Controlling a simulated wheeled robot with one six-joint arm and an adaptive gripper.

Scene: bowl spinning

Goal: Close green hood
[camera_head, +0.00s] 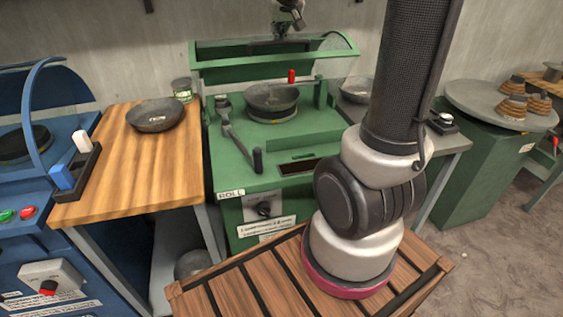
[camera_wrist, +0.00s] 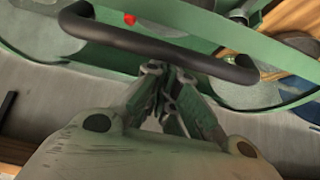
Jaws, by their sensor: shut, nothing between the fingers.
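The green hood (camera_head: 215,68) is a green frame with clear curved sides. It stands raised at the back of the green machine (camera_head: 235,165). In the wrist view, the hood (camera_wrist: 270,50) fills the upper part, with a black bar handle (camera_wrist: 150,45) across it. My gripper (camera_head: 281,36) is at the hood's upper back edge in the head view. In the wrist view, my gripper (camera_wrist: 168,80) is shut and empty, with its fingertips just by the middle of the handle. I cannot tell whether they touch it.
A dark bowl (camera_head: 273,97) sits in the green machine, with a crank lever (camera_head: 238,140) in front. A wooden table (camera_head: 150,165) with another bowl (camera_head: 155,115) and a blue machine (camera_head: 35,215) stand left. A wall (camera_head: 150,50) is behind the hood.

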